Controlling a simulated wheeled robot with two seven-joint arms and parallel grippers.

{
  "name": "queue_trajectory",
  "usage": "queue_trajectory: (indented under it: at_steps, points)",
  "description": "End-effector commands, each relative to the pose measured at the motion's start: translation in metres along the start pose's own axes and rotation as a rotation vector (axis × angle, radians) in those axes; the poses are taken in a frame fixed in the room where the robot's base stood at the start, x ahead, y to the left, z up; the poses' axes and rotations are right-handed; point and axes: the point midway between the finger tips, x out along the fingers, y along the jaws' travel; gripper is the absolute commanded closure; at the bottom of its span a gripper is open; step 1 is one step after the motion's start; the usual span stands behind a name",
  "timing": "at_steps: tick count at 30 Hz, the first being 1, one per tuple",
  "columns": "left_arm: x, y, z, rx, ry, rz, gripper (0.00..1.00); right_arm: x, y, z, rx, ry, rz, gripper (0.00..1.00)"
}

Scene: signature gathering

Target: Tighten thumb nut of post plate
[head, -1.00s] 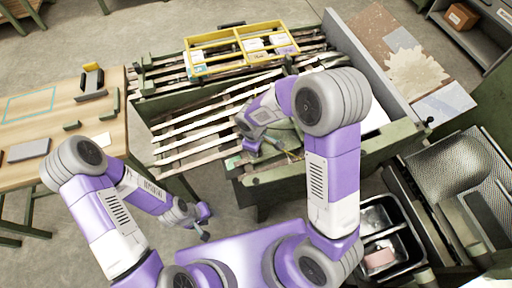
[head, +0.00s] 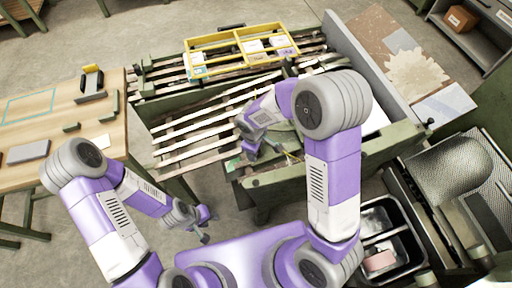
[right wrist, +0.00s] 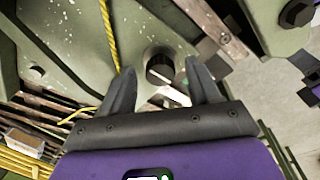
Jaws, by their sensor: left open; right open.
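In the right wrist view a dark round knob (right wrist: 160,68), which looks like the thumb nut, sits in a pale ring on a worn green plate (right wrist: 65,40), likely the post plate. My right gripper (right wrist: 160,85) is open, with one finger on each side of the knob in this view. I cannot tell whether the fingers touch it. In the head view my right gripper (head: 250,152) is at the near edge of the green bench, and the nut is too small to make out. My left gripper (head: 205,238) is open and low over the floor, away from the bench.
A yellow cord (right wrist: 110,35) runs down the plate beside the left finger. A slatted rack (head: 195,135) and a yellow divided frame (head: 240,48) lie behind my right gripper. A wooden table (head: 55,125) stands at left, and a black bin (head: 385,225) at right.

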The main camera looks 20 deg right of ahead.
Motion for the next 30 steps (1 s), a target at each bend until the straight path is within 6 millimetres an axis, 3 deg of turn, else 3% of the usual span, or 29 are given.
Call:
queue_trajectory:
  at_steps: [5, 12, 18, 30]
  points:
    - [-0.004, 0.001, 0.000, 0.000, 0.000, 0.000, 0.57, -0.008, 0.000, 0.000, -0.001, 0.001, 0.000, 0.39]
    - [-0.019, 0.007, 0.001, 0.000, 0.000, 0.000, 0.57, -0.050, 0.001, 0.000, 0.000, 0.003, 0.002, 0.39]
    - [-0.027, 0.010, 0.001, 0.000, 0.000, 0.000, 0.57, -0.072, 0.000, 0.000, 0.000, 0.001, 0.000, 0.39]
    - [-0.027, 0.010, 0.001, 0.000, 0.000, 0.000, 0.57, -0.076, 0.000, 0.000, 0.000, 0.000, 0.000, 0.39]
